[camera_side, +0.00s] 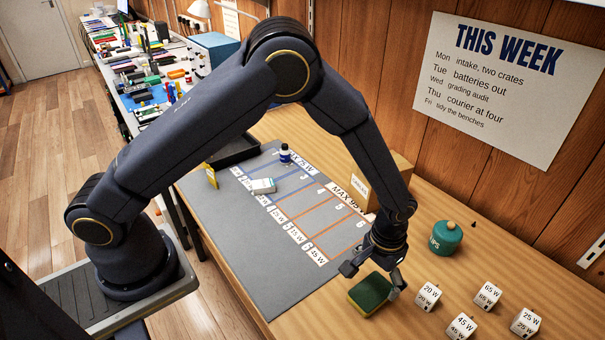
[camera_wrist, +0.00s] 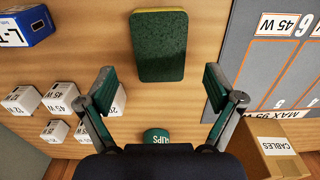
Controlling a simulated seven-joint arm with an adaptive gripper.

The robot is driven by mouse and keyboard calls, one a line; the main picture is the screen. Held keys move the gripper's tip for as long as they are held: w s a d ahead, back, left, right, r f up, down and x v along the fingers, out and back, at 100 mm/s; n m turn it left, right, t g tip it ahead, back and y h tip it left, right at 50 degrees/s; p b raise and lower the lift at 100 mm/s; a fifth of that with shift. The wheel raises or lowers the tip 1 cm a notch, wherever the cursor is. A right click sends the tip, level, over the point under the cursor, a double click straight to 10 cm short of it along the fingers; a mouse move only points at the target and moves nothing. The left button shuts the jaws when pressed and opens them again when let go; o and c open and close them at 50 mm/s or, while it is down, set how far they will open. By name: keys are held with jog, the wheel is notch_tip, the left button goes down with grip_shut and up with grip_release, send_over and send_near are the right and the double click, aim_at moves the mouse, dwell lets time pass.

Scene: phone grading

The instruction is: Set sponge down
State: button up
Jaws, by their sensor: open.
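The sponge (camera_side: 371,293), green on top with a yellow layer below, lies flat on the bare wooden table beside the right edge of the grey mat. In the wrist view the sponge (camera_wrist: 159,46) is whole and unobstructed, ahead of the fingertips. My gripper (camera_side: 374,275) is just above the sponge in the side view, with its fingers spread. In the wrist view my gripper (camera_wrist: 158,84) is open and empty, one finger to each side, and neither finger touches the sponge there.
Several white wattage cubes (camera_side: 487,294) stand to the right. A teal pot (camera_side: 445,238) is behind them. The grey mat (camera_side: 240,262) carries a white box (camera_side: 263,186) and a small bottle (camera_side: 286,154). A cables box (camera_wrist: 272,148) and a blue box (camera_wrist: 27,26) show in the wrist view.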

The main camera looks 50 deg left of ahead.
notch_tip(320, 180, up, 6)
notch_tip(320, 180, up, 8)
send_over(372, 291)
jog(key=a, duration=0.4)
jog(key=s+a+r+t+h, duration=0.1)
jog(key=s+a+r+t, duration=0.15)
jog(key=a+r, duration=0.5)
jog(key=s+a+r+t, duration=0.1)
jog(key=s+a+r, duration=0.1)
jog(key=s, duration=0.3)
jog(key=s+a+r+t, duration=0.1)
jog(key=s+a+r, duration=0.2)
jog(key=s+a, duration=0.1)
jog(key=s+a+r+t+y, duration=0.1)
jog(key=s+a+r, duration=0.2)
jog(key=s, duration=0.3)
jog(key=shift+s+a+r, duration=0.25)
jog(key=shift+s+a, duration=0.05)
jog(key=shift+s, duration=0.05)
